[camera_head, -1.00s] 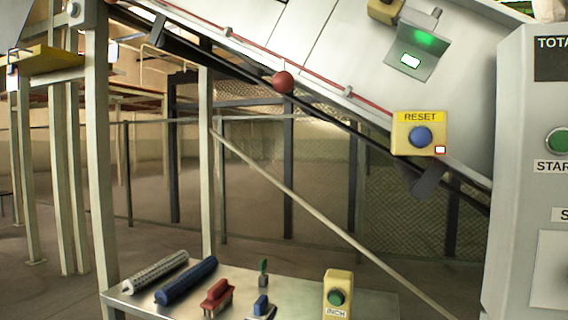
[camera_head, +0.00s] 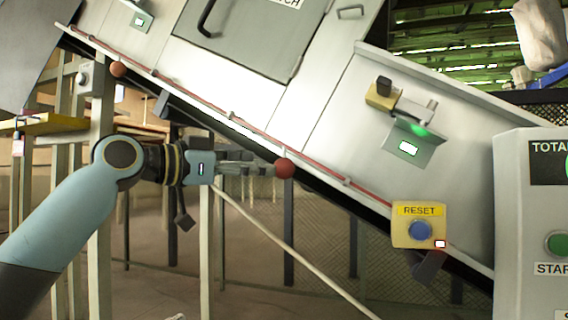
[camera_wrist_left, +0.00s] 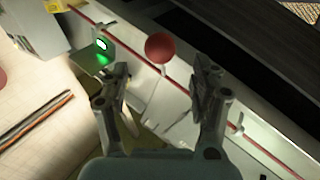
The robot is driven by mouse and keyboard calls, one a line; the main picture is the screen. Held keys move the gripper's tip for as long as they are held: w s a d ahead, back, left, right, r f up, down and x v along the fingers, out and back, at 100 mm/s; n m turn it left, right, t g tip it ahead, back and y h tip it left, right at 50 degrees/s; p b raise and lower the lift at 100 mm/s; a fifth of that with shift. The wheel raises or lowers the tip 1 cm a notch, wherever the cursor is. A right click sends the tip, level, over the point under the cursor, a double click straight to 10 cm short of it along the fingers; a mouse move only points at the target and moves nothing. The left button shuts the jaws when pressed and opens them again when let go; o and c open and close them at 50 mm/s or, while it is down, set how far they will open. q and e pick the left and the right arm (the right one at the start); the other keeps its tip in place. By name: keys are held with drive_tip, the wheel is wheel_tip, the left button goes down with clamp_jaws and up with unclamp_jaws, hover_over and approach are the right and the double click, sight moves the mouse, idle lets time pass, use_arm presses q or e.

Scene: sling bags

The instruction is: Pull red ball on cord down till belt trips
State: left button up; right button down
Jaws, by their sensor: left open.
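The red ball (camera_head: 285,168) sits on the red cord (camera_head: 240,130) that runs slanting down along the conveyor's lower side. My left gripper (camera_head: 268,170) comes in level from the left, with its fingertips at the ball's left side. In the left wrist view the ball (camera_wrist_left: 160,46) shows just beyond and between the two spread fingers (camera_wrist_left: 160,84), which are open and empty. Whether a finger touches the ball cannot be told. A second, orange-red ball (camera_head: 118,69) is on the cord at the upper left. My right gripper is not in view.
A yellow RESET box (camera_head: 419,225) with a blue button stands at the conveyor's lower right. A grey control cabinet (camera_head: 535,260) fills the right edge. A bracket with a green light (camera_head: 413,140) is on the conveyor's side. Open space lies below the ball, crossed by a pale diagonal brace (camera_head: 290,255).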

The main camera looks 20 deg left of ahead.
sight(285, 168)
use_arm(q)
drive_tip(key=p+x, duration=0.1)
drive_tip(key=x, duration=0.5)
drive_tip(key=shift+w+d+r+p, duration=0.1)
drive_tip(key=shift+p, duration=0.3)
drive_tip(key=shift+w+d, duration=0.35)
drive_tip(key=shift+w, duration=0.1)
clamp_jaws()
drive_tip(key=shift+f, duration=0.2)
